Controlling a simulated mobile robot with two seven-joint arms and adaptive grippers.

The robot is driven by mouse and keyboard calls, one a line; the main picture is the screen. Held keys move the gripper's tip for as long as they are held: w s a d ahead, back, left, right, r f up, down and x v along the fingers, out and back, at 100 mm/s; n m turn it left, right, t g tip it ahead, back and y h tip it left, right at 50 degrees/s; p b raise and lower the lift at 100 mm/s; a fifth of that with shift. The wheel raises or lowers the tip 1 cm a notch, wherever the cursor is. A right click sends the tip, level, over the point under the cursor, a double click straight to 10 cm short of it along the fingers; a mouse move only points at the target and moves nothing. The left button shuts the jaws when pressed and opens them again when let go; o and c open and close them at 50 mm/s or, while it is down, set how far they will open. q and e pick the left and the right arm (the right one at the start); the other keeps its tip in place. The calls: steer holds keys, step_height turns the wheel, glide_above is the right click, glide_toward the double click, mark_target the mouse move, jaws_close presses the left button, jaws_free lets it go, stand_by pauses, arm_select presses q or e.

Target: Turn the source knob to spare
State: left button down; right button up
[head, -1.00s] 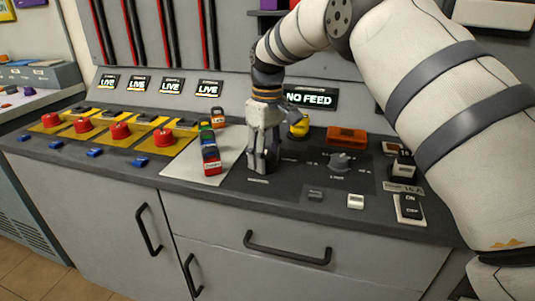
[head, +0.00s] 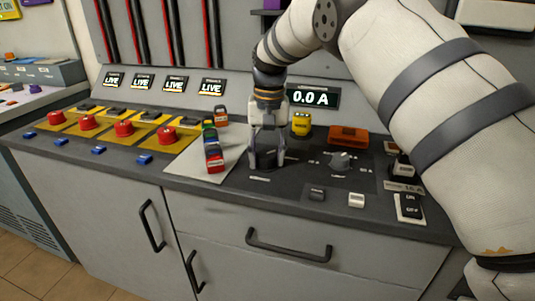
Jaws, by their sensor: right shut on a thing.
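My right gripper (head: 267,160) points down at the dark panel on the counter, with its fingers shut around a dark knob, taken as the source knob. The fingers hide most of this knob, and its pointer and position labels cannot be read. A second, grey knob (head: 340,160) stands free on the same panel to the right. The display (head: 312,97) behind the panel reads 0.0 A. My left gripper is not in view.
Red buttons on yellow plates (head: 124,128) line the left counter. Coloured padlock-like blocks (head: 213,155) stand close left of the gripper. An orange block (head: 348,136), a yellow block (head: 301,123) and an ON/OFF switch (head: 409,206) are to the right.

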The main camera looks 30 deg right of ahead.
mark_target(269, 155)
steer(key=shift+m, duration=0.6)
steer(key=o, duration=1.1)
steer(key=shift+o, duration=0.2)
step_height(269, 155, up, 12)
steer(key=shift+s+d, duration=0.15)
steer(key=shift+f, duration=0.1)
